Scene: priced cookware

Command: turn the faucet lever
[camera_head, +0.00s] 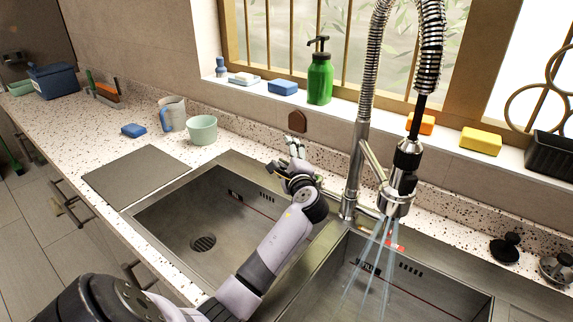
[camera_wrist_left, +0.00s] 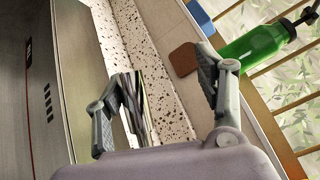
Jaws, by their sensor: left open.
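The chrome faucet (camera_head: 353,165) with a coiled spring hose stands at the back of the sink, right of the middle in the head view. Water runs from its spray head (camera_head: 396,200) into the right basin. I cannot clearly make out a separate lever. My left gripper (camera_head: 296,155) is above the back edge of the left basin, to the left of the faucet column and apart from it. In the left wrist view its jaws (camera_wrist_left: 170,95) are open, with the speckled counter and sink edge behind them. My right gripper is not in view.
The left basin (camera_head: 185,225) is empty. A green soap bottle (camera_head: 319,78) and sponges, including a yellow one (camera_head: 480,141), stand on the sill. A mint cup (camera_head: 202,130) and a mug (camera_head: 172,113) stand on the counter. Dark round items (camera_head: 507,248) sit at the right.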

